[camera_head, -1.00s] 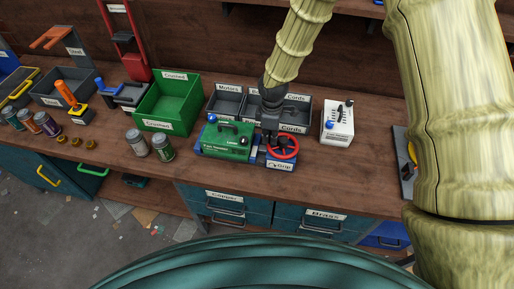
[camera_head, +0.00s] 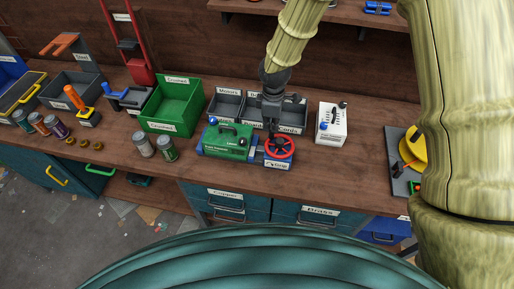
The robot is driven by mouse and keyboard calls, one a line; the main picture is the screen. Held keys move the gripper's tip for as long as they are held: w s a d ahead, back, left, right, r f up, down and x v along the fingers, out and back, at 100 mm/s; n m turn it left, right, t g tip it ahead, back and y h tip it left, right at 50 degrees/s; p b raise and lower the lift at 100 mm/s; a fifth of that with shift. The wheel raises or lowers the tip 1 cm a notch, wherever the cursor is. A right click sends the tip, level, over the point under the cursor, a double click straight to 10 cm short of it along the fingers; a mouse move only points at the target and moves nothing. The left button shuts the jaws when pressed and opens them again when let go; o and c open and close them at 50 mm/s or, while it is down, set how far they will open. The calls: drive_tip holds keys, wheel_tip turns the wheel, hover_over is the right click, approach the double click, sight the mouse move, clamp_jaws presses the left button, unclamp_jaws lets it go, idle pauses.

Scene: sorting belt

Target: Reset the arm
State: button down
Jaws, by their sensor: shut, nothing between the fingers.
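My arm comes down from the top of the head view, and part of it fills the right side. My gripper (camera_head: 271,123) is dark and points down just behind the red handwheel (camera_head: 279,147). It is shut with nothing visible in it. The handwheel sits on a small blue and white base labelled Grip, beside a green machine (camera_head: 226,141). Whether the fingertips touch the wheel or machine cannot be told.
Grey bins (camera_head: 225,106) stand behind the gripper, and a green Crushed bin (camera_head: 173,106) is to the left. A white box with switches (camera_head: 331,123) stands right. A yellow disc device (camera_head: 412,149) is far right. Bench between is clear.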

drive_tip(key=s+d+f+m, duration=0.1)
drive_tip(key=s+f+m, duration=0.1)
drive_tip(key=s+f, duration=0.2)
drive_tip(key=s+d+f+m+y, duration=0.1)
drive_tip(key=s+f+m, duration=0.1)
drive_tip(key=s+f, duration=0.3)
drive_tip(key=s+d+f+m+g, duration=0.1)
drive_tip(key=s+f+m, duration=0.2)
drive_tip(key=f, duration=0.4)
drive_tip(key=shift+s+d+f+y, duration=0.2)
drive_tip(key=shift+s+y, duration=0.1)
drive_tip(key=shift+s, duration=0.35)
drive_tip(key=s+d+f+m+h, duration=0.1)
drive_tip(key=s+d+f+m, duration=0.15)
drive_tip(key=s, duration=0.45)
drive_tip(key=s+d+f+m, duration=0.1)
drive_tip(key=s+d+m, duration=0.25)
drive_tip(key=s, duration=0.35)
drive_tip(key=s+d+f+m+h, duration=0.1)
drive_tip(key=s+d+m, duration=0.1)
drive_tip(key=s+d, duration=0.35)
wheel_tip(320, 180, down, 14)
drive_tip(key=a+b, duration=0.2)
drive_tip(key=b, duration=1.2)
drive_tip(key=shift+s+t, duration=0.3)
drive_tip(key=shift+a, duration=0.1)
